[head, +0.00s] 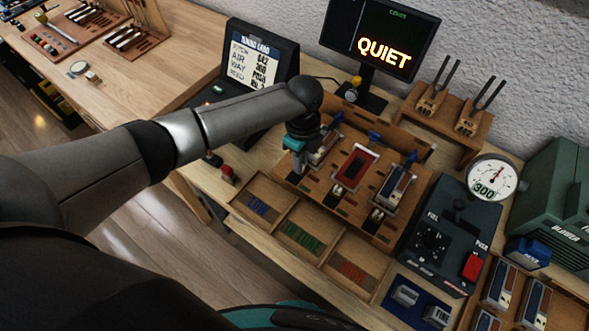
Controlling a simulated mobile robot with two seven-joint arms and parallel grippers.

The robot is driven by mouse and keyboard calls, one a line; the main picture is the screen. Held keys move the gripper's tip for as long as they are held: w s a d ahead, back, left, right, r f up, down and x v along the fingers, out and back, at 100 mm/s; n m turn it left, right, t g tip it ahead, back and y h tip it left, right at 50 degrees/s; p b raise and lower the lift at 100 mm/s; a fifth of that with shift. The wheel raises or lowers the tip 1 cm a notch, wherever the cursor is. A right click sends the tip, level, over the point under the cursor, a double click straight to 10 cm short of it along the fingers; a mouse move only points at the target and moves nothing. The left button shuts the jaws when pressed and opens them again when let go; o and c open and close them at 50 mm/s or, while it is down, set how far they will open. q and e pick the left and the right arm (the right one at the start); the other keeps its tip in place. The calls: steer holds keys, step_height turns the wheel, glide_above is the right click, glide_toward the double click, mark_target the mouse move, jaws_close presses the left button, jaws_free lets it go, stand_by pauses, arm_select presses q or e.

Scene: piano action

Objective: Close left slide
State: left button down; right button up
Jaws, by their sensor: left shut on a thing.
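A wooden rack (338,190) on the bench holds three units side by side. The left unit (325,147), with the left slide, is partly covered by my left arm and gripper. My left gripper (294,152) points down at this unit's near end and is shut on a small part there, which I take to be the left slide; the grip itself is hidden. The middle unit (353,166) has a red frame and the right unit (395,184) is grey and blue. Blue pieces stand at the units' far ends. My right gripper is not in view.
Three wooden bins (300,231) with coloured strips lie in front of the rack. A screen reading QUIET (381,38) and tuning forks (450,87) stand behind. A dark control box (446,236) with a gauge (490,179) is at right.

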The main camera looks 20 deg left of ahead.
arm_select(q)
steer(key=shift+w, duration=0.1)
steer(key=shift+r, duration=0.1)
steer(key=c, duration=0.8)
jaws_free()
steer(key=shift+w, duration=0.1)
steer(key=shift+c, duration=0.2)
step_height(320, 180, up, 15)
steer(key=p, duration=0.1)
steer(key=shift+p, duration=0.3)
